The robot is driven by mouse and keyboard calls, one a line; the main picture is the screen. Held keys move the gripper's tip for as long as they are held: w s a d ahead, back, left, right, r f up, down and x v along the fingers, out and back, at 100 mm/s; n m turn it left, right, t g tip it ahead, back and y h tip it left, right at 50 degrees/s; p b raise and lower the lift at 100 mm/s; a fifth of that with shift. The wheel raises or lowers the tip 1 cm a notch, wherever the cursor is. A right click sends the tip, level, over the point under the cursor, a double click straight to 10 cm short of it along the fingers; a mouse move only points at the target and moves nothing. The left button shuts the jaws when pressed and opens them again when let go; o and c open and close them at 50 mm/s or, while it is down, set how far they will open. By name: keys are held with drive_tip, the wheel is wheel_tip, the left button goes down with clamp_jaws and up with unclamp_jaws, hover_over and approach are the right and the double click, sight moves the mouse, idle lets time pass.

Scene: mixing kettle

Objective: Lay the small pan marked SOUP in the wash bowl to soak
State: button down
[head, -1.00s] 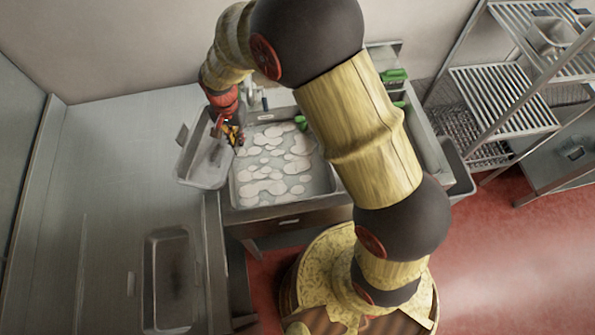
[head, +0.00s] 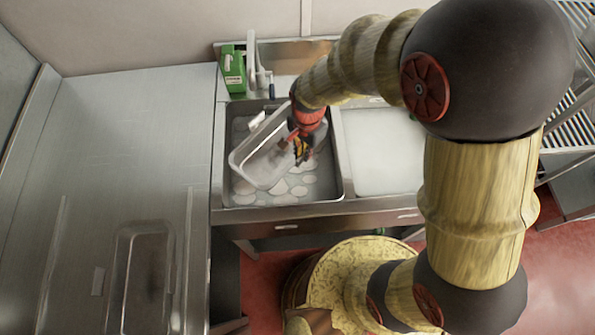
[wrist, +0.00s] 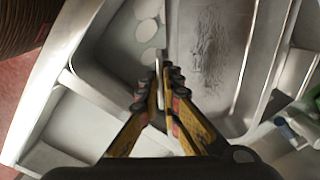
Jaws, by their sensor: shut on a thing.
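My gripper (head: 301,148) is shut on the near wall of a small steel pan (head: 262,158). The pan is rectangular and hangs tilted over the wash bowl (head: 285,202), a steel sink basin with pale suds patches. I cannot tell whether the pan touches the water. In the wrist view my gripper (wrist: 160,88) pinches the pan's rim, and the pan's inside (wrist: 210,50) shows dark residue. The bowl (wrist: 95,52) shows to the left there. No SOUP marking is readable on the pan.
Another steel pan (head: 118,285) is set in the left counter, with a small blank-looking label (head: 97,282) beside it. A green box (head: 233,70) and a tap (head: 252,60) stand behind the bowl. A second basin (head: 385,150) with pale contents is at the right.

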wheel_tip(320, 180, down, 16)
drive_tip(key=b, duration=0.3)
drive_tip(key=shift+r, duration=0.25)
drive_tip(key=shift+f, duration=0.1)
drive_tip(key=c, duration=2.5)
unclamp_jaws()
drive_tip(key=shift+f, duration=0.1)
drive_tip(key=o, duration=0.4)
drive_tip(key=shift+o, duration=0.5)
